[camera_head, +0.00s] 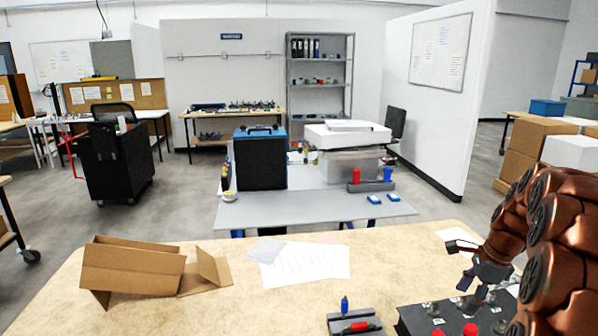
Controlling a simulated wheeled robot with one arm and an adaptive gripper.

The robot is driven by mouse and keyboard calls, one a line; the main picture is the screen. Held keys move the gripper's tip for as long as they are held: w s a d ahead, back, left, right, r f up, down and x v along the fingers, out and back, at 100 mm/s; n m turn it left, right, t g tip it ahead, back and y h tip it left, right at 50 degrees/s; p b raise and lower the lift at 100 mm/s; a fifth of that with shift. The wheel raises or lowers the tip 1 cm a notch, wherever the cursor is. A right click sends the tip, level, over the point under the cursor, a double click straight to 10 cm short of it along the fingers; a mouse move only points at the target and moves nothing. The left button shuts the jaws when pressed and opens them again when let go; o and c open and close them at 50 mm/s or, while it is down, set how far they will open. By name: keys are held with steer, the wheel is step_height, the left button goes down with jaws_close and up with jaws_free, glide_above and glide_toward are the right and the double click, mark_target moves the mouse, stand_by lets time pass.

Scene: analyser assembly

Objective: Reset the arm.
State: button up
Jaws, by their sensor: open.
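My copper-coloured arm comes in from the right edge. My gripper (460,267) is at the lower right, its fingers pointing left and spread apart with nothing seen between them. It is above the wooden table (220,315), over or near a dark box (410,322) with red and metallic knobs on top. The arm hides part of this box and the table's right side. I cannot tell the exact gap between the fingers and the box.
Cardboard pieces (133,268) lie at the left of the table, and paper sheets (305,265) lie mid-table. A small grey holder (352,322) with blue and red items stands at the front. Behind, a grey bench (320,207) carries a blue-black case (260,163) and a white analyser (347,137).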

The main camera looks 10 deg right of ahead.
steer(key=s+a+r+n+g, duration=0.15)
steer(key=s+a+n, duration=0.4)
steer(key=a, duration=0.55)
steer(key=s+a+r+n+g, duration=0.1)
steer(key=s+a+r+n, duration=0.1)
steer(key=s+a+n, duration=0.65)
steer(key=s+a+f+n+h, duration=0.2)
steer(key=s+a+n, duration=0.7)
steer(key=s, duration=0.5)
steer(key=shift+a+f+g, duration=0.45)
steer(key=shift+a+f, duration=0.1)
steer(key=shift+a, duration=0.3)
